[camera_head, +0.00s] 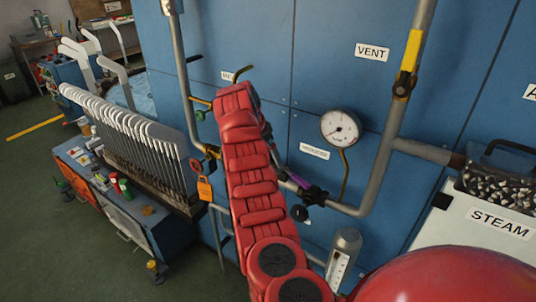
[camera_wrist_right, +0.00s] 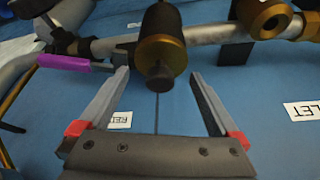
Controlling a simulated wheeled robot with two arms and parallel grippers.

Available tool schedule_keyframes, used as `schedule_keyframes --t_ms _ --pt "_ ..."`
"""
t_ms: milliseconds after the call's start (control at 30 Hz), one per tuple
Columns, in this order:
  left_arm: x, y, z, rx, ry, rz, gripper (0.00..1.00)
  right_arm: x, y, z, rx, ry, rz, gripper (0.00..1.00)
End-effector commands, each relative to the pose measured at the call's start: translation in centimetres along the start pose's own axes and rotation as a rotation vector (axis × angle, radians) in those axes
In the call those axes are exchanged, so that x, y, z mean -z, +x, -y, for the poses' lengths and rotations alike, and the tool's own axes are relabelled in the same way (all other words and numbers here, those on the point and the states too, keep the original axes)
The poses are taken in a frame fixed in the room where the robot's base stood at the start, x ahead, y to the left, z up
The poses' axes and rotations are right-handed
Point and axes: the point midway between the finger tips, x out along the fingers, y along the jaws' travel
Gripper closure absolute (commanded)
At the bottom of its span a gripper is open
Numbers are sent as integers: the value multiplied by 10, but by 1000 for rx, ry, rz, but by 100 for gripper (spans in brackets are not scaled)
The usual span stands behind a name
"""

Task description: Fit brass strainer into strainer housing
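In the right wrist view my right gripper (camera_wrist_right: 160,74) is open. Its two fingers stand apart on either side of the lower end of a dark cylinder with a brass collar (camera_wrist_right: 160,52) and a dark round stub. I see no clear contact with the fingers. This may be the strainer or its housing; I cannot tell which. A brass fitting (camera_wrist_right: 267,15) sits on the pipe to the right of it. In the head view a red padded arm of mine reaches up to the blue wall, and no gripper fingers show. My left gripper is in neither view.
A grey pipe (camera_wrist_right: 215,33) and a purple handle (camera_wrist_right: 64,62) lie close by. In the head view there are a gauge (camera_head: 340,128), a yellow valve handle (camera_head: 412,50), a rack of white boards (camera_head: 130,140), a STEAM-labelled box (camera_head: 480,222) and a red dome (camera_head: 450,278).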

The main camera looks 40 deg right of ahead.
Motion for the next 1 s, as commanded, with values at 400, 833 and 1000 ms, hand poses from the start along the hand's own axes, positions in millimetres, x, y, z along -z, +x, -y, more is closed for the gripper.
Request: schedule_keyframes --t_ms 400,833,1000 --pt "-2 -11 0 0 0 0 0 -2 -30 0 2 0 1 0" --pt "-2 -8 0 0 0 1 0 2 -136 1 2 -2 -1 0" --pt "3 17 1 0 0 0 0 1 -166 1 1 -2 0 0"
